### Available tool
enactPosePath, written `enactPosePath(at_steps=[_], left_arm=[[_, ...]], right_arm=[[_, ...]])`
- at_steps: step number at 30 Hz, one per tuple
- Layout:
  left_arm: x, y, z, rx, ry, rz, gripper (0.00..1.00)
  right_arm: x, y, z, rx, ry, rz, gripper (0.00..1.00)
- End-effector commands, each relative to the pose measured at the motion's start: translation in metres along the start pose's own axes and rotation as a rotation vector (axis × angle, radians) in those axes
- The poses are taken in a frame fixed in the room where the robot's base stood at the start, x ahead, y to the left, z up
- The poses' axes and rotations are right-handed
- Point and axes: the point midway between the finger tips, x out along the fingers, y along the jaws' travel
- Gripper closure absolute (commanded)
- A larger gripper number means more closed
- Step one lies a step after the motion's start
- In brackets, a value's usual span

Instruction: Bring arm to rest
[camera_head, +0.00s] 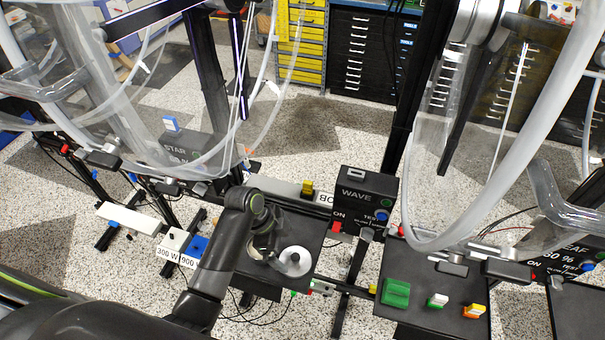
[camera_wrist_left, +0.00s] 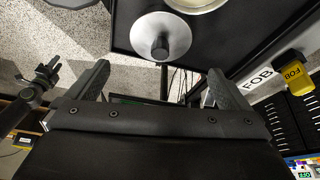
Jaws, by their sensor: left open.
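My left arm comes in from the lower left in the head view and bends down at its wrist. My left gripper (camera_head: 266,248) hangs over a black tray (camera_head: 308,232), beside a silver disc with a central knob (camera_head: 295,261). In the left wrist view its two fingers stand wide apart, open and empty (camera_wrist_left: 158,68). The silver disc (camera_wrist_left: 178,38) with its black knob lies beyond the fingers, apart from them. A dark arm end with a green ring (camera_wrist_left: 38,84) shows at the left of the wrist view, probably my right gripper; its jaws are too small to read.
A black WAVE box (camera_head: 367,195) stands right of the tray. Another tray holds green, white-green and yellow-orange blocks (camera_head: 397,293). Large clear acrylic wheels (camera_head: 130,90) rise at left and right on dark posts. Speckled floor is open behind.

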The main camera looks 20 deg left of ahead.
Motion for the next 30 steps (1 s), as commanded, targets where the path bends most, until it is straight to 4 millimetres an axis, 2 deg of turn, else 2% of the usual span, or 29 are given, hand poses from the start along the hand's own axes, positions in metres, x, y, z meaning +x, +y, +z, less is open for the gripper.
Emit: enactPosePath(at_steps=[6, 11, 15, 19, 24, 30], left_arm=[[-0.001, 0.003, 0.004, -0.021, -0.007, -0.006, 0.00], [-0.008, 0.028, 0.031, -0.206, -0.057, -0.064, 0.00], [-0.030, 0.067, 0.069, -0.496, -0.124, -0.176, 0.00], [-0.057, 0.102, 0.096, -0.754, -0.161, -0.297, 0.00], [-0.087, 0.135, 0.115, -0.984, -0.175, -0.420, 0.00], [-0.117, 0.163, 0.127, -1.169, -0.168, -0.532, 0.00]], right_arm=[[0.000, 0.000, 0.000, 0.000, 0.000, 0.000, 0.64], [0.000, 0.000, 0.000, 0.000, 0.001, 0.000, 0.64], [0.000, 0.000, -0.001, 0.000, 0.001, 0.000, 0.64], [0.000, 0.000, -0.001, 0.000, 0.001, 0.000, 0.64], [0.000, -0.001, -0.001, 0.000, 0.001, -0.001, 0.64], [0.000, -0.001, -0.001, 0.000, 0.001, -0.001, 0.64]])
